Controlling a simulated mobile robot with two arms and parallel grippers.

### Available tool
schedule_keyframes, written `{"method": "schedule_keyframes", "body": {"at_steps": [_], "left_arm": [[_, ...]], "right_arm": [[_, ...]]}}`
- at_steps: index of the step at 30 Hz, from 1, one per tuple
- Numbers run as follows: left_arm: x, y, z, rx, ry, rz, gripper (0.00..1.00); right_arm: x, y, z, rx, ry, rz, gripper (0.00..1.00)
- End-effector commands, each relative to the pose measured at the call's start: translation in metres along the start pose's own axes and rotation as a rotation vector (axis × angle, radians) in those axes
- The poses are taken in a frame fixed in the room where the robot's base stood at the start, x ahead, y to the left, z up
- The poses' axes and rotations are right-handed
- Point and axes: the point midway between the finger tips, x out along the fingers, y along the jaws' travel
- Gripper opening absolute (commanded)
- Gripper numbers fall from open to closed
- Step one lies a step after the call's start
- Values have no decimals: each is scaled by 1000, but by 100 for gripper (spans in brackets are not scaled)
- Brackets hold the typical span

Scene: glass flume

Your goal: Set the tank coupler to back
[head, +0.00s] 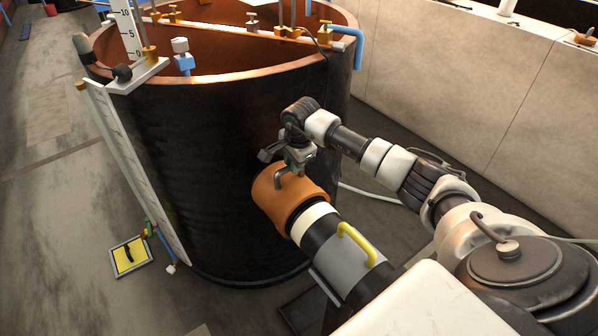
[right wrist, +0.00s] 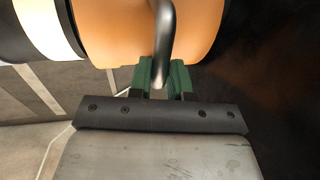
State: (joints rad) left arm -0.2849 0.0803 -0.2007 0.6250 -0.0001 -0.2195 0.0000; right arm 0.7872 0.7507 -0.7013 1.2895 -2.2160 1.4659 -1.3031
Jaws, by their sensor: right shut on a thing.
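The tank coupler is an orange collar (head: 286,197) on the pipe at the side of the large dark tank (head: 220,170). A bent grey metal handle (head: 281,178) stands up from it. My right gripper (head: 297,166) is at this handle, above the collar. In the right wrist view the green fingertips of my right gripper (right wrist: 162,80) close around the grey handle (right wrist: 163,45), with the orange collar (right wrist: 110,30) behind. My left gripper is not in view.
A grey pipe section with a yellow handle (head: 358,243) lies in front of the collar. A yellow plate (head: 130,256) lies on the floor at the left. A pale wall (head: 470,90) runs behind my right arm. Open floor (head: 60,180) is at the left.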

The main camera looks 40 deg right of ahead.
Motion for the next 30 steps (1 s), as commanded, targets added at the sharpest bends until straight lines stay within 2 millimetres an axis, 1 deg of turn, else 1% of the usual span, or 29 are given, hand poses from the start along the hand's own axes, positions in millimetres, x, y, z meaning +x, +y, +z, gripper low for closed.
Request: {"method": "schedule_keyframes", "body": {"at_steps": [1, 3, 8, 9, 13, 20, 23, 26, 30], "left_arm": [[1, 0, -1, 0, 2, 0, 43], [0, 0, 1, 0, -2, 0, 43], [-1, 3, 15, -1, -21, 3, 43], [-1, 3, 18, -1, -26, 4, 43], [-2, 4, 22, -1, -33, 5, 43], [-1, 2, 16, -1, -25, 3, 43], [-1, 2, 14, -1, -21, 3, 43], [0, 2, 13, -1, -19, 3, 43], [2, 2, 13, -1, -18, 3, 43]], "right_arm": [[-2, -4, 0, 3, 1, -13, 0], [-3, -4, 0, 3, 1, -14, 0], [-4, -5, -1, 3, 1, -17, 0], [-4, -5, -1, 3, 1, -17, 23], [-4, -4, -1, 3, 1, -14, 43], [-3, -3, 0, 2, 1, -10, 44], [-6, -3, -1, 1, 1, -10, 44], [-16, -3, -1, 1, 2, -11, 44], [-42, -4, -1, -1, 3, -14, 44]]}}
